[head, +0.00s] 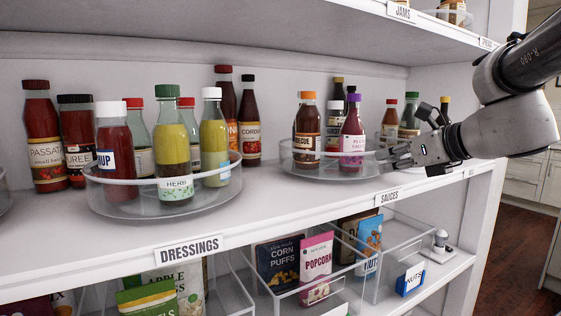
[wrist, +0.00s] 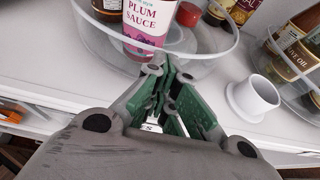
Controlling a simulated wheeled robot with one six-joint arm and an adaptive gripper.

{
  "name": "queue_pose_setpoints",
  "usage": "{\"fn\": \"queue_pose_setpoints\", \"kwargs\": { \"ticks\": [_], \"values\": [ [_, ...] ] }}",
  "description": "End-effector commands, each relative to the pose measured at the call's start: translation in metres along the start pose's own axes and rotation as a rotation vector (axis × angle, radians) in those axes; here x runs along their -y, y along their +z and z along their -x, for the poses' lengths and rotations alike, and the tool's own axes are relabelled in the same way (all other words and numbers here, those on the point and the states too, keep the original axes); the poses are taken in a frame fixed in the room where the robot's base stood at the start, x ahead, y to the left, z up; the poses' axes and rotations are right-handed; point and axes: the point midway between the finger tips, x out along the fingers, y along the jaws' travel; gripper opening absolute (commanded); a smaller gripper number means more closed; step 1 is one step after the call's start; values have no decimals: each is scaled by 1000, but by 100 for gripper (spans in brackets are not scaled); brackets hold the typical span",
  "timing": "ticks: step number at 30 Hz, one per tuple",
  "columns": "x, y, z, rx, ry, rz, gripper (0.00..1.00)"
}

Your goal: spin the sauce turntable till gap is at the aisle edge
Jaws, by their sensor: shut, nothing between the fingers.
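The sauce turntable (head: 330,172) is a clear round tray with a low rim on the upper shelf, behind the SAUCES label (head: 389,196). It holds a barbecue bottle with an orange cap (head: 306,135), a plum sauce bottle with a purple cap (head: 352,138) and darker bottles behind. The plum sauce stands at the front right, close to my gripper (head: 383,156). In the wrist view my gripper (wrist: 168,68) is shut and empty, its tips at the near rim of the turntable (wrist: 205,58); I cannot tell whether they touch. Which opening is the gap is unclear.
The dressings turntable (head: 150,205) stands to the left. An olive oil bottle (wrist: 298,55) stands on another clear tray at right, with a white cup-like piece (wrist: 252,97) between. The upper shelf board (head: 340,5) hangs above. Snack bins (head: 400,240) sit below.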

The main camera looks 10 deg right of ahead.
Motion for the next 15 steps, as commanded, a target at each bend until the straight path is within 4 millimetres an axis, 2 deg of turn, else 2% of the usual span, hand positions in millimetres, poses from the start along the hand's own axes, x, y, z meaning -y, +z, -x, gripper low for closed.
{"fn": "queue_pose_setpoints", "kwargs": {
  "ticks": [15],
  "values": [
    [-23,0,2,1,2,0,0]
  ]
}}
